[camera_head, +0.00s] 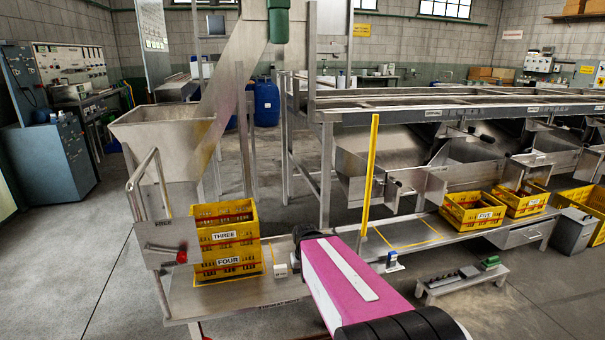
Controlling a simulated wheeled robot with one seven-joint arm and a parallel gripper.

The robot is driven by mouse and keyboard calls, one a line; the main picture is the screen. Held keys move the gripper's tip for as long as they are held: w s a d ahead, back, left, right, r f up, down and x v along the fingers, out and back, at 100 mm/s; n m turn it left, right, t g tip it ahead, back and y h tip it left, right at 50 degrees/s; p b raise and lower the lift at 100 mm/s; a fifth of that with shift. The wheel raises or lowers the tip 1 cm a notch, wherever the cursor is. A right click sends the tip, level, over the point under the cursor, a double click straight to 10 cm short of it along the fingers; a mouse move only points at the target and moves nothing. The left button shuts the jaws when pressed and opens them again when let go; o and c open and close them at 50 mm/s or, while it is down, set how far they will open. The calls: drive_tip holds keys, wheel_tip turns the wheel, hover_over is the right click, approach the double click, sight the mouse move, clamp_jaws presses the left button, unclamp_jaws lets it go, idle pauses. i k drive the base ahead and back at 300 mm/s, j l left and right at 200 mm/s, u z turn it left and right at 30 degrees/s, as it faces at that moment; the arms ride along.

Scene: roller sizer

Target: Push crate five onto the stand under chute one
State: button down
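Crate five (462,222) is a yellow slotted crate with a white FIVE label. It sits upright on the long low metal stand (424,246), right of a bare patch outlined in yellow (404,233). The leftmost sheet-metal chute (362,184) hangs above the stand's left part; I cannot read a number on it. My pink arm reaches in from the bottom edge, left of the stand and well apart from crate five. My gripper is not in view; the arm's far end is a dark joint.
Stacked yellow crates three (222,226) and four (228,265) stand on a cart at left. Another yellow crate (523,200) sits just right of crate five. A yellow upright post (371,175) stands at the stand's left end. A low rack (460,283) sits on the floor in front.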

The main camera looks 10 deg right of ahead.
sight(479, 214)
drive_tip(key=i+l, duration=0.1)
drive_tip(key=l, duration=1.1)
drive_tip(key=i+l, duration=0.1)
drive_tip(key=l, duration=1.1)
drive_tip(key=i+l, duration=0.15)
drive_tip(key=l, duration=1.05)
drive_tip(key=i+l, duration=0.1)
drive_tip(key=l, duration=1.1)
drive_tip(key=i+l+u, duration=0.1)
drive_tip(key=l, duration=1.1)
